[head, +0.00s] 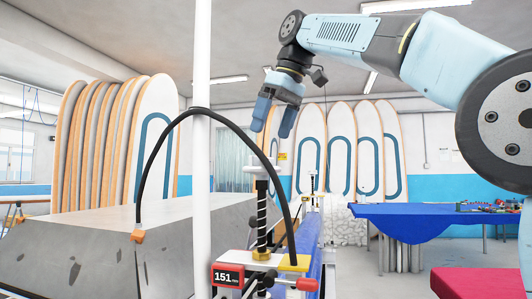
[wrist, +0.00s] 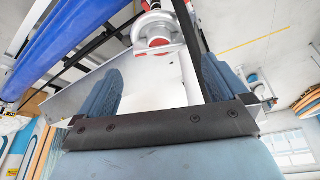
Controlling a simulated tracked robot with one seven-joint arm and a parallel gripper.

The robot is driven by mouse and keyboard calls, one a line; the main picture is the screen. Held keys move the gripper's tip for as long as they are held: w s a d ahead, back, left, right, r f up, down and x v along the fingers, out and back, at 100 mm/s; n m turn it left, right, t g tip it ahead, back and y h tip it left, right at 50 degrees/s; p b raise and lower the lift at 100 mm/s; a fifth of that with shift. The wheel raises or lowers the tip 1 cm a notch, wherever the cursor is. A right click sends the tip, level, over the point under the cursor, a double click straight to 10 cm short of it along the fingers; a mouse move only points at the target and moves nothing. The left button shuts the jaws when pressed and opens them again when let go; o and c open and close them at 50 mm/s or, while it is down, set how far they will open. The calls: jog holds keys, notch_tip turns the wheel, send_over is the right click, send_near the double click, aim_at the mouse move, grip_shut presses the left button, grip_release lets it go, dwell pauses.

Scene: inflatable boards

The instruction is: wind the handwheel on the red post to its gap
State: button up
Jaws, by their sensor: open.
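In the head view, a threaded black screw post (head: 262,212) stands in the middle, with a pale handwheel-like top (head: 261,168) and a yellow collar low down. A red display box (head: 228,278) beside its foot reads 151. My gripper (head: 275,118) hangs above this top, fingers down, open and apart from it. In the wrist view, a whitish round handwheel (wrist: 152,30) with red around its hub lies beyond my open gripper (wrist: 162,66), with nothing between the fingers. I cannot make out the gap.
A white pole (head: 202,130) stands left of the screw, and a black hose (head: 155,155) arches around it. A grey block (head: 80,245) fills the lower left. A blue-covered table (head: 415,218) stands at right. Boards (head: 340,150) lean against the back wall.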

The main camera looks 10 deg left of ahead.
jog(key=shift+x, duration=3.45)
jog(key=shift+c, duration=0.5)
jog(key=c, duration=0.6)
jog(key=shift+c, duration=0.4)
jog(key=shift+n, duration=0.4)
jog(key=o, duration=0.8)
jog(key=shift+r, duration=0.1)
